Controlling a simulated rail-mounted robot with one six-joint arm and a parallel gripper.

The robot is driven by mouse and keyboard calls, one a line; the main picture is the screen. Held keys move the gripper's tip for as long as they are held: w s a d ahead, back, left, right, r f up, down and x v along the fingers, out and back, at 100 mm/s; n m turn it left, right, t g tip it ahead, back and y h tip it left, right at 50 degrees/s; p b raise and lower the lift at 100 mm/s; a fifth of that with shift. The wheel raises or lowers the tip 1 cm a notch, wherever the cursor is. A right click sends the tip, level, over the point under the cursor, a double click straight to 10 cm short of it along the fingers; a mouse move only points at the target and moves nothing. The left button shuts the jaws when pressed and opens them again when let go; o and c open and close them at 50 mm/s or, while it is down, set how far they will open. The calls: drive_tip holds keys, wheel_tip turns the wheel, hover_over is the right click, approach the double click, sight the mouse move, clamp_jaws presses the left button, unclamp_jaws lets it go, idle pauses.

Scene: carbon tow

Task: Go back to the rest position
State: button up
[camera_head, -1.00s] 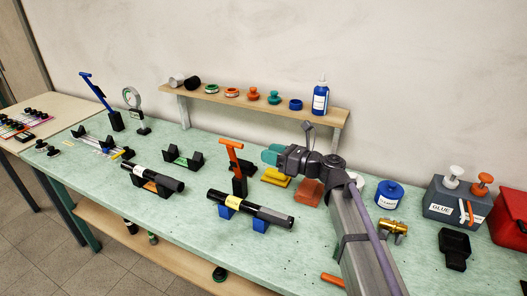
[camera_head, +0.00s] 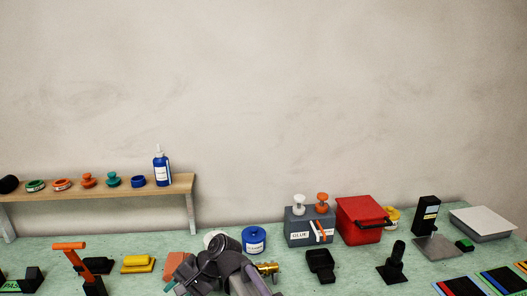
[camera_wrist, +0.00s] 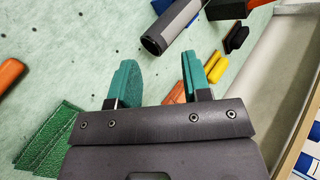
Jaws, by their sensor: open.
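My gripper (camera_wrist: 160,65) shows in the wrist view with two teal fingers spread apart and nothing between them. In that view the bench's pale green top lies below it, with a black and grey tube (camera_wrist: 172,32) beyond the fingertips. In the head view my dark wrist (camera_head: 208,265) is low in the picture, over the bench in front of the blue round tin (camera_head: 254,240). The fingers are mostly hidden there.
A grey glue box (camera_head: 300,238), a brass fitting (camera_head: 267,268), a red box (camera_head: 358,222) and a black tray (camera_head: 320,264) stand to the right of my wrist. The wooden shelf (camera_head: 110,187) with a blue bottle (camera_head: 162,170) is behind left. Dark green pads (camera_wrist: 50,135) lie beside the gripper.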

drive_tip(key=d+f+n+h, duration=0.1)
drive_tip(key=d, duration=0.5)
drive_tip(key=d+f+n+t+h, duration=0.1)
drive_tip(key=d+f+h, duration=0.1)
drive_tip(key=d, duration=0.4)
drive_tip(key=d+f+n+h, duration=0.1)
drive_tip(key=d, duration=0.5)
drive_tip(key=shift+s+f+n+t+h, duration=0.15)
drive_tip(key=shift+s+n+t+h, duration=0.15)
drive_tip(key=shift+t+h, duration=0.1)
drive_tip(key=d, duration=0.2)
drive_tip(key=d+h, duration=0.1)
drive_tip(key=d, duration=0.2)
drive_tip(key=s+d+f+h, duration=0.1)
drive_tip(key=d, duration=0.2)
drive_tip(key=shift+d+n, duration=0.2)
drive_tip(key=shift+n, duration=0.1)
drive_tip(key=s+d, duration=0.1)
drive_tip(key=d, duration=0.3)
drive_tip(key=d+m+h, duration=0.1)
drive_tip(key=d, duration=0.4)
drive_tip(key=s+d+m+h, duration=0.1)
drive_tip(key=d, duration=0.3)
drive_tip(key=shift+s+d+t, duration=0.3)
drive_tip(key=shift+d, duration=0.05)
drive_tip(key=shift+w+d, duration=0.1)
drive_tip(key=shift+d, duration=0.3)
drive_tip(key=shift+a+f, duration=0.1)
